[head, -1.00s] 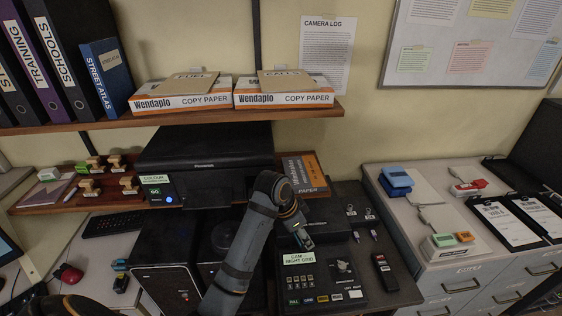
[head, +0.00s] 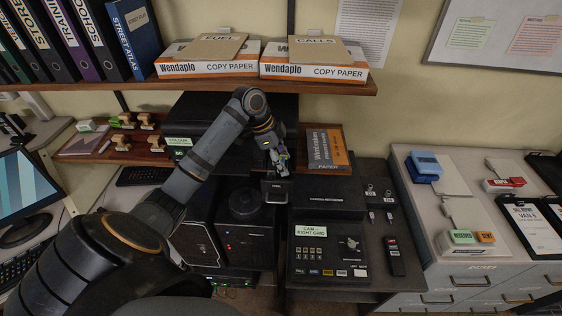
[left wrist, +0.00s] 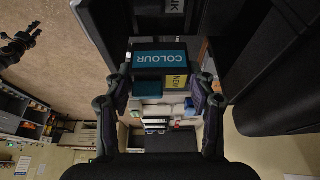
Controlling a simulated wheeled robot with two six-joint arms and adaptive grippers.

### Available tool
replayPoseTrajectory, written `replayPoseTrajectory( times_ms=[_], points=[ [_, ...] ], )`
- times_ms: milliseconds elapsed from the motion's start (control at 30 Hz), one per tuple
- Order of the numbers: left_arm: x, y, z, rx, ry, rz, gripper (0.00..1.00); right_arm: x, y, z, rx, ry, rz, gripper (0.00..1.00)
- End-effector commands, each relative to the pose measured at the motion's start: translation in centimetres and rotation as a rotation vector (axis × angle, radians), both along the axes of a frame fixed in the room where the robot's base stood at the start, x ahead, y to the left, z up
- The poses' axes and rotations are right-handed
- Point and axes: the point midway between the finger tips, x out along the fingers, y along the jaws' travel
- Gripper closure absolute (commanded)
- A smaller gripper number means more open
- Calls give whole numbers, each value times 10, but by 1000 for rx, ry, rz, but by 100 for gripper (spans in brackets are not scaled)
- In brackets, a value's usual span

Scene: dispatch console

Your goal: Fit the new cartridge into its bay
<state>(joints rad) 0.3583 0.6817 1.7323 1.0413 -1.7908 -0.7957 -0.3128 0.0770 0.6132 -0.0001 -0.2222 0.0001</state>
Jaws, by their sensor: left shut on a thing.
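My left gripper (head: 278,163) is in front of the black printer (head: 235,104), near its right end. In the left wrist view the left gripper (left wrist: 162,88) is shut on the new cartridge (left wrist: 160,56), a dark block with a teal COLOUR label and a yellow NEW tag between the fingers. The cartridge is too small to make out clearly in the head view. The printer's front is partly covered by my left arm; a green-white label (head: 178,143) shows at its left. I cannot see the inside of the bay or whether the cartridge touches it.
A dark square part (head: 277,191) lies just below the gripper. A black recorder box (head: 330,197) and the camera control panel (head: 330,262) are to the right. A box of paper (head: 326,150) stands beside the printer. The shelf (head: 330,88) with paper packs overhangs behind.

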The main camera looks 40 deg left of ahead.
Motion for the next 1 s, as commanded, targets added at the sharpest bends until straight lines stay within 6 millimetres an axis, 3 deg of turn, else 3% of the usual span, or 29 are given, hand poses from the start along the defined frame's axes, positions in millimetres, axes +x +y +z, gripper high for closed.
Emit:
replayPoseTrajectory(
  times_ms=[367,767,1000],
  points=[
    [0,-1,-13,0,0,0,76,22,0,-12,0,-34,1,60],
    [0,-1,-45,0,-1,0,76,14,-3,-50,-4,-21,2,60],
    [0,-1,-63,-1,0,1,76,14,-3,-57,-4,-20,2,60]
  ],
)
